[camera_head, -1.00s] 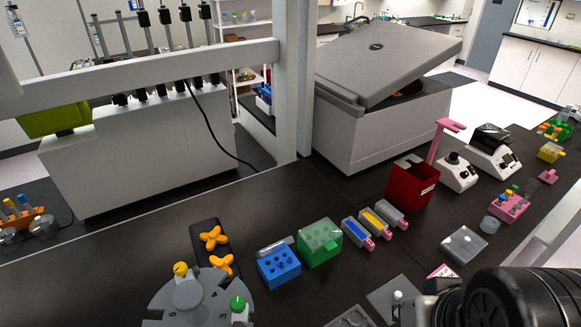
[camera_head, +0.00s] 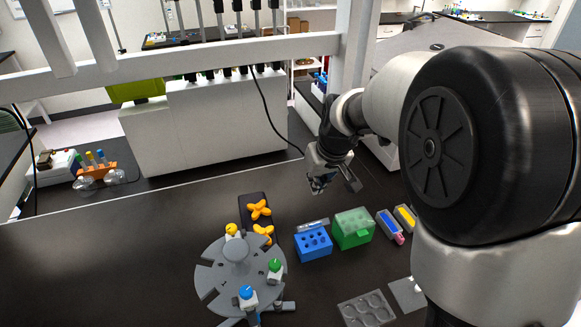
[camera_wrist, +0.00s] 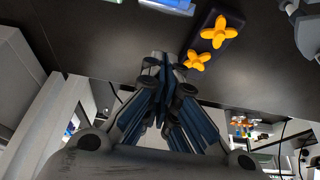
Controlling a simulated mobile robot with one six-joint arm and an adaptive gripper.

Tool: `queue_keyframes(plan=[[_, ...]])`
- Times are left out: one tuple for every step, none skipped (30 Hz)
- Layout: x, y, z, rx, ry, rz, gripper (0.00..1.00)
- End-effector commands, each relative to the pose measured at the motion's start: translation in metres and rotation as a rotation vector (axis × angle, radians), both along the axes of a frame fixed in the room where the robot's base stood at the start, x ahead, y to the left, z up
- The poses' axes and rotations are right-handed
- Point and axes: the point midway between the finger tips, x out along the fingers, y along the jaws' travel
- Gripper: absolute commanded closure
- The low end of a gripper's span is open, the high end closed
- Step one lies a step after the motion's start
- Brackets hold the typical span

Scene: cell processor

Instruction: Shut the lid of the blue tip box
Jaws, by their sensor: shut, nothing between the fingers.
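The blue tip box (camera_head: 313,245) stands on the dark bench, with rows of holes visible in its top. Its clear grey lid (camera_head: 312,225) stands open along the box's back edge. In the wrist view, part of a blue box (camera_wrist: 166,6) shows at the top edge, cut off by the frame. My gripper (camera_head: 320,188) hangs above the bench behind the blue tip box, clear of it and its lid. In the wrist view its fingers (camera_wrist: 168,62) are together with nothing between them.
A green box (camera_head: 353,228) stands just right of the blue one. On the left are a black holder with orange cross-shaped pieces (camera_head: 259,210) and a grey round rotor (camera_head: 212,275). Blue and yellow slim boxes (camera_head: 389,224) lie to the right.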

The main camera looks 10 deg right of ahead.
Motion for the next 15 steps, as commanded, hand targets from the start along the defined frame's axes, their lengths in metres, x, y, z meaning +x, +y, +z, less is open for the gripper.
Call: queue_keyframes(plan=[[0.002,0.0,-0.004,0.0,0.001,0.0,1.0],[0.003,0.0,-0.006,0.0,0.001,0.0,1.0],[0.004,0.0,-0.01,0.0,0.001,0.0,1.0],[0.006,0.001,-0.014,0.0,0.001,0.0,1.0],[0.007,0.001,-0.018,0.001,0.002,0.0,1.0],[0.009,0.002,-0.025,0.001,0.003,-0.001,1.0],[0.011,0.002,-0.03,0.001,0.003,-0.001,1.0],[0.013,0.002,-0.036,0.001,0.003,-0.001,1.0],[0.016,0.003,-0.045,0.002,0.004,-0.001,1.0],[0.019,0.004,-0.051,0.001,0.004,-0.001,1.0],[0.021,0.004,-0.058,0.002,0.005,-0.001,1.0],[0.024,0.005,-0.066,0.001,0.004,-0.001,1.0],[0.027,0.005,-0.072,0.0,0.004,-0.001,1.0],[0.029,0.006,-0.078,0.0,0.004,-0.001,1.0],[0.032,0.006,-0.085,0.0,0.004,-0.001,1.0]])
